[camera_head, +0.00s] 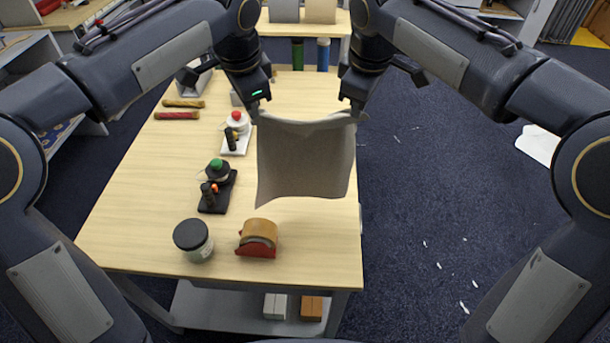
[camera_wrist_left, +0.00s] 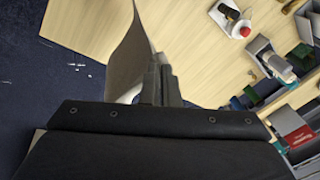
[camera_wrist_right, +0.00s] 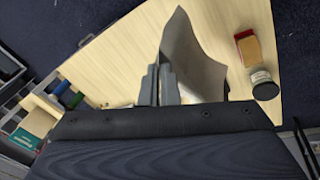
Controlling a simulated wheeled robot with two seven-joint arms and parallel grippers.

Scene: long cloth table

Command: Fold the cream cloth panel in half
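The cream cloth panel (camera_head: 305,165) hangs between my two grippers over the right part of the table, its top edge up and its lower edge hanging free. My left gripper (camera_head: 257,108) is at its upper left corner, and my right gripper (camera_head: 356,110) is at its upper right corner. In the left wrist view the cloth (camera_wrist_left: 128,55) runs into the closed fingers (camera_wrist_left: 158,78). In the right wrist view the cloth (camera_wrist_right: 192,60) runs into the fingers (camera_wrist_right: 160,82), which are close together. The table behind the cloth is partly hidden.
On the wooden table (camera_head: 130,225) stand a dark-lidded jar (camera_head: 193,240), a tan and red block (camera_head: 258,238), a black stand with a green knob (camera_head: 217,186) and a white one with a red knob (camera_head: 236,133). Two rolls (camera_head: 180,108) lie at left. Blue carpet lies right.

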